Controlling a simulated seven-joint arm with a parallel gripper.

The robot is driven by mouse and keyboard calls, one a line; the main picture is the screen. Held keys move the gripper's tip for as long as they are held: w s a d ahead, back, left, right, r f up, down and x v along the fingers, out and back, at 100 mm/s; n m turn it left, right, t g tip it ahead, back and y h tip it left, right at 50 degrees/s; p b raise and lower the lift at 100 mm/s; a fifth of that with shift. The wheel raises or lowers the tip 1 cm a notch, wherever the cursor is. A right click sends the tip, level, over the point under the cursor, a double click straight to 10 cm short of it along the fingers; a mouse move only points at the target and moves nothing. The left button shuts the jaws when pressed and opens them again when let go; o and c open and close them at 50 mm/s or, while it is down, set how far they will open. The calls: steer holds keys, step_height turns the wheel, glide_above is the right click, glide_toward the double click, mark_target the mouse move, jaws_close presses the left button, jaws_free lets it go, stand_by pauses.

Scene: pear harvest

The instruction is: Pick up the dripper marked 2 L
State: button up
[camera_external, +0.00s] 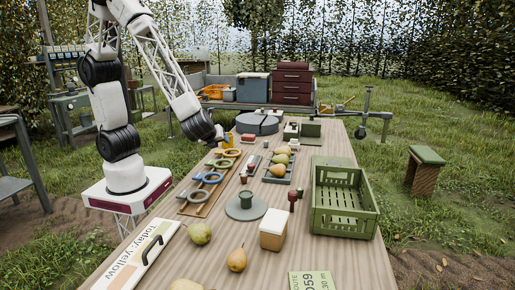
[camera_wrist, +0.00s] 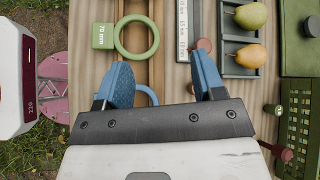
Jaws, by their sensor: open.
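No marking reading 2 L is legible in either view, so I cannot tell which piece is that dripper. In the wrist view a reddish round piece (camera_wrist: 205,45) lies just right of the right fingertip, and another dark red one (camera_wrist: 281,151) is at lower right. My gripper (camera_wrist: 163,72) is open and empty above the ring rack, its blue fingers apart.
A green ring marked 70 mm (camera_wrist: 137,37) lies ahead of the fingers on the wooden ring rack (camera_external: 198,209). A tray of pears (camera_wrist: 240,68) is to the right. The green crate (camera_external: 345,222) stands at the table's right. Loose pears (camera_external: 237,259) lie at the front.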

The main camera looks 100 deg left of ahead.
mark_target(244, 175)
steer(key=w+d+f+m+t, duration=0.1)
steer(key=w+d+f+m, duration=0.1)
steer(key=f+m, duration=0.1)
steer(key=w+d+f+m+t+y, duration=0.1)
steer(key=w+d+f+m+t, duration=0.1)
steer(key=f, duration=0.3)
steer(key=w+d+f+m+t, duration=0.2)
steer(key=w+f+m, duration=0.2)
steer(key=shift+w+f+y, duration=0.1)
steer(key=shift+w+y, duration=0.1)
steer(key=shift+y, duration=0.1)
steer(key=shift+x, duration=1.35)
steer(key=shift+x, duration=2.55)
steer(key=shift+f, duration=0.1)
steer(key=c, duration=1)
